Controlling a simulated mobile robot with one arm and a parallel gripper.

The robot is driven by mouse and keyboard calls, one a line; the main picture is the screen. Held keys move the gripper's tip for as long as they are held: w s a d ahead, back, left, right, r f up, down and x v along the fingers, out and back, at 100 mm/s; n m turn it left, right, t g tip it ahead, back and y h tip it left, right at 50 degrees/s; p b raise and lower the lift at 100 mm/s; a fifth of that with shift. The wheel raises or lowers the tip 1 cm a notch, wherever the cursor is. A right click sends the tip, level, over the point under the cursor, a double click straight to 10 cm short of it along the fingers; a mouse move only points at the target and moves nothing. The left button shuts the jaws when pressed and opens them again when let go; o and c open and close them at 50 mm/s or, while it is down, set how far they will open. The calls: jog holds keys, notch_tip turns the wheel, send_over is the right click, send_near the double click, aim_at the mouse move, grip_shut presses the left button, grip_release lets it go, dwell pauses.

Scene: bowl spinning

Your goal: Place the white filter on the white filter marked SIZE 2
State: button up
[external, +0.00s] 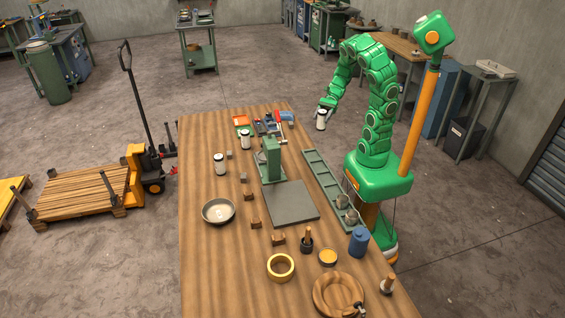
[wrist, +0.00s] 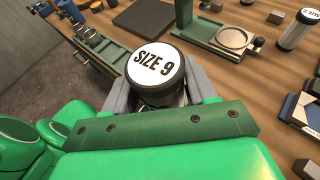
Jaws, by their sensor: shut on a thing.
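My gripper (external: 326,106) is shut on a white filter (external: 321,121) with a dark cap, held up past the table's right edge. In the wrist view the held filter (wrist: 155,68) shows a white top label reading SIZE 9, between the grey fingers of my gripper (wrist: 160,92). Two other white filters with dark ends stand on the table, one (external: 245,140) near the green press and one (external: 220,164) further left.
A green press (external: 270,163) and dark mat (external: 290,203) occupy the table's middle. A long green tray (external: 325,180) lines its right edge. The table's left strip is largely clear.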

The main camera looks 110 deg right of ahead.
jog(key=w+d+r, duration=0.2)
jog(key=w+r, duration=0.2)
jog(key=w, duration=0.4)
jog(key=w+d+r+m+h, duration=0.1)
jog(key=w+d+r, duration=0.2)
jog(key=w, duration=0.6)
jog(key=w+d+r, duration=0.2)
jog(key=w+r, duration=0.2)
jog(key=w, duration=0.4)
jog(key=t, duration=0.1)
send_over(245, 131)
notch_tip(245, 131, down, 10)
jog(key=shift+a+f, duration=0.2)
jog(key=shift+f, duration=1.4)
jog(key=shift+f, duration=0.1)
jog(key=o, duration=1.1)
